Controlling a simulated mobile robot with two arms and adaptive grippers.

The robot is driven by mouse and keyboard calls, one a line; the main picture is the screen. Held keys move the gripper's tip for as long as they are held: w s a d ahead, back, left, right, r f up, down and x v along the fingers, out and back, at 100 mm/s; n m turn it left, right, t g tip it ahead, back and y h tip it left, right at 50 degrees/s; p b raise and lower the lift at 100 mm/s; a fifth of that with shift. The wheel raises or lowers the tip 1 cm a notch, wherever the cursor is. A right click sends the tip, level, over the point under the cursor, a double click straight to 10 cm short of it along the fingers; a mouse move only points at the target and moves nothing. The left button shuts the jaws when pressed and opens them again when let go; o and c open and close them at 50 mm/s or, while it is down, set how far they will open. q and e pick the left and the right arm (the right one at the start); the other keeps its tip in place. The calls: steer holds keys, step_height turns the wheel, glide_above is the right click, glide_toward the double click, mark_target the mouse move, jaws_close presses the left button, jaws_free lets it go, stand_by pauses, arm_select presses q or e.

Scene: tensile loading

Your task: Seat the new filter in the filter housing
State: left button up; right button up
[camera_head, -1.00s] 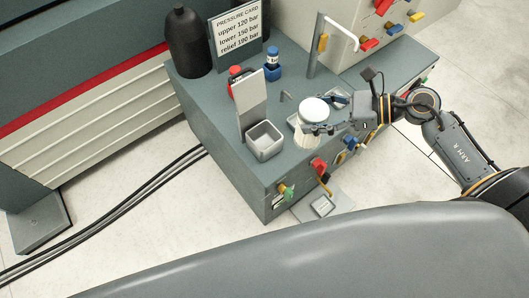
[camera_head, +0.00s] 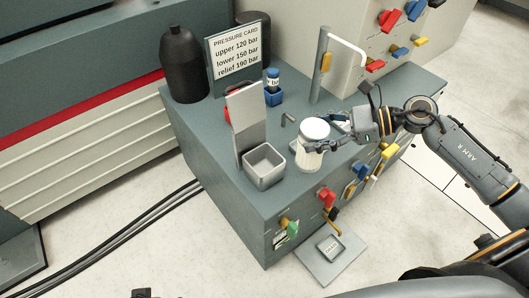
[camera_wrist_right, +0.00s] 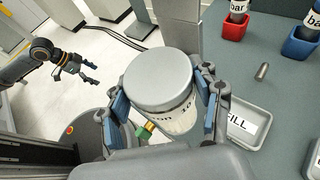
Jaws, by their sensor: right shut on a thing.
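The new filter, a white cylinder (camera_head: 312,146) with a pale round top, is between the fingers of my right gripper (camera_head: 314,144). In the right wrist view the filter's grey top (camera_wrist_right: 158,79) faces the camera, and the gripper's blue-padded fingers (camera_wrist_right: 160,103) close on both sides. Whether its base touches the bench is unclear. An open square grey box (camera_head: 264,166), which looks like the filter housing, is just left of the filter, with a tall grey plate (camera_head: 246,118) behind it. My left gripper (camera_wrist_right: 84,74) shows at the left of the wrist view, fingers apart and empty.
A labelled tray (camera_wrist_right: 243,126) lies beside the right gripper. Coloured valve handles (camera_head: 327,197) stick out from the bench front.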

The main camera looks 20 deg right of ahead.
steer(key=w+a, duration=0.5)
steer(key=a, duration=0.6)
steer(key=shift+f+p, duration=0.25)
steer(key=shift+p, duration=0.15)
steer(key=shift+s+d+f, duration=0.1)
steer(key=shift+f, duration=0.5)
steer(key=shift+s+d+f, duration=0.1)
steer(key=shift+f, duration=0.5)
steer(key=c, duration=0.4)
steer(key=shift+s+f, duration=0.15)
steer(key=shift+f, duration=0.2)
arm_select(q)
steer(key=shift+s+r+b, duration=0.1)
steer(key=shift+r+b, duration=0.15)
steer(key=shift+b, duration=0.35)
arm_select(e)
steer(key=shift+o, duration=0.2)
steer(key=shift+f, duration=2)
steer(key=o, duration=1.4)
steer(key=shift+f, duration=0.1)
steer(key=shift+w+r, duration=0.25)
steer(key=shift+r, duration=0.05)
